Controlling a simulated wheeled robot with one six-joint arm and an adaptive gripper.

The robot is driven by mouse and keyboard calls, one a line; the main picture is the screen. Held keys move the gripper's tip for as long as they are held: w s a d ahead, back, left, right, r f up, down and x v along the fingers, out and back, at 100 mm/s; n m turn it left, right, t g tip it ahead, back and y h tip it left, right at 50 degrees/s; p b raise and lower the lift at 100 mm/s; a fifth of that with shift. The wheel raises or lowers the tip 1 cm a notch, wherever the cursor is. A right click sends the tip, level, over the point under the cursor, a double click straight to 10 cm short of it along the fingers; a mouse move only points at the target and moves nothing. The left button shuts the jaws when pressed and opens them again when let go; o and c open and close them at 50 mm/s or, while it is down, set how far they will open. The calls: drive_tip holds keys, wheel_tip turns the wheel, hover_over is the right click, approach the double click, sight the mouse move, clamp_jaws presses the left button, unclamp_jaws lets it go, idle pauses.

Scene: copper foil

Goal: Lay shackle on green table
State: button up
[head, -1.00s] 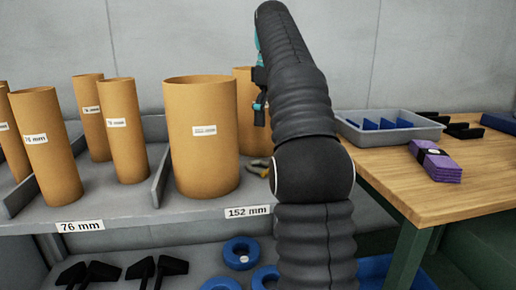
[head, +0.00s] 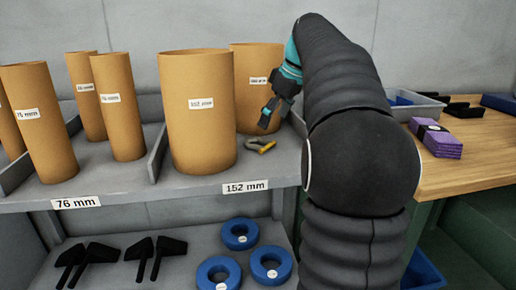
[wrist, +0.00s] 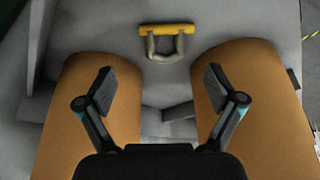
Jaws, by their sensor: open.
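The shackle (head: 262,145), a grey bow with a yellow pin, lies on the grey shelf beside the large cardboard tubes. It also shows in the wrist view (wrist: 167,42), beyond the fingertips and roughly centred between them. My gripper (head: 268,115) is above the shelf, a little above and behind the shackle, in front of the rear large tube. In the wrist view its two fingers (wrist: 158,88) are spread wide and empty, apart from the shackle. The table (head: 470,165) at the right has a wooden top and green legs; my arm hides its left part.
Large tubes (head: 198,110) and (head: 253,85) stand close to the gripper, and one shows on each side of the fingers in the wrist view. A grey divider (head: 157,152) separates the narrower tubes. A purple stack (head: 440,143) and grey tray (head: 418,107) occupy the table; its front is bare.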

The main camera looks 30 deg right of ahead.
drive_tip(key=shift+x, duration=1.05)
drive_tip(key=f, duration=0.1)
drive_tip(key=w+a+f, duration=0.1)
drive_tip(key=f, duration=0.1)
drive_tip(key=shift+w+a+f+b, duration=0.25)
drive_tip(key=shift+a+b, duration=0.15)
drive_tip(key=shift+w+a+f, duration=0.1)
drive_tip(key=shift+w+f, duration=0.05)
drive_tip(key=shift+f, duration=0.3)
drive_tip(key=shift+r, duration=0.1)
drive_tip(key=c, duration=1.7)
